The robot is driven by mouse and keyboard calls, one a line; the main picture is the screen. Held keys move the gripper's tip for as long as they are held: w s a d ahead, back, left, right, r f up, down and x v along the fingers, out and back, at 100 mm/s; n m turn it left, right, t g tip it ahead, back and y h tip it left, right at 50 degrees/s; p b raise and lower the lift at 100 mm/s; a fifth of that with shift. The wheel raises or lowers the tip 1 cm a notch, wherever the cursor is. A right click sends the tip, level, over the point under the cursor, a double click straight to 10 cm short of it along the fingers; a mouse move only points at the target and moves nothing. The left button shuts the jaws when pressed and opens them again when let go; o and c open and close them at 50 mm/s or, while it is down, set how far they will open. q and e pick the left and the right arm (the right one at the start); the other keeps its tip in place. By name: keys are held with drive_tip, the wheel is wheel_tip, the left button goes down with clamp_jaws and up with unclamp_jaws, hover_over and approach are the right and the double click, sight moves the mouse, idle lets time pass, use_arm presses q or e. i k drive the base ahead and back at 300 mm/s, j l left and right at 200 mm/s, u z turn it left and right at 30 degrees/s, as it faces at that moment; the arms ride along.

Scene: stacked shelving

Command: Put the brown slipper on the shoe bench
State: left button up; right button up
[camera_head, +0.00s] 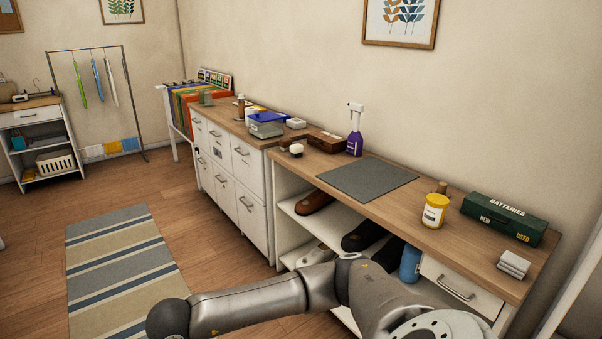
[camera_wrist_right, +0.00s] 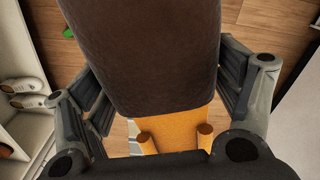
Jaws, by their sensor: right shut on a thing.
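My right gripper (camera_wrist_right: 168,95) is shut on a dark brown thing that looks like the brown slipper (camera_wrist_right: 140,50). It fills the middle of the right wrist view, with a finger on each side. An orange part (camera_wrist_right: 175,130) shows below the brown surface; I cannot tell exactly what it is. In the head view my arm crosses the bottom, but no gripper shows. A white bench with a wooden top (camera_head: 395,207) and open shelves holding shoes stands at the right. A reddish-brown shoe (camera_head: 315,202) and black shoes (camera_head: 365,236) lie on its upper shelf.
White shoes (camera_wrist_right: 24,94) sit on a shelf at the left of the wrist view. The bench top holds a grey mat (camera_head: 366,181), yellow jar (camera_head: 434,211), purple spray bottle (camera_head: 355,142) and green batteries box (camera_head: 503,218). A striped rug (camera_head: 118,265) lies on open floor.

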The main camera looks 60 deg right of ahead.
sight(383, 179)
drive_tip(key=i+z, duration=0.35)
drive_tip(key=i+j+z, duration=0.2)
drive_tip(key=i+z, duration=0.2)
drive_tip(key=i, duration=0.15)
drive_tip(key=i+j+z, duration=0.35)
drive_tip(key=i+z, duration=0.4)
drive_tip(key=i+j+z, duration=0.1)
drive_tip(key=z, duration=0.3)
drive_tip(key=i+j+z, duration=0.2)
drive_tip(key=z, duration=0.2)
drive_tip(key=i+j+z, duration=0.4)
drive_tip(key=k+l, duration=0.1)
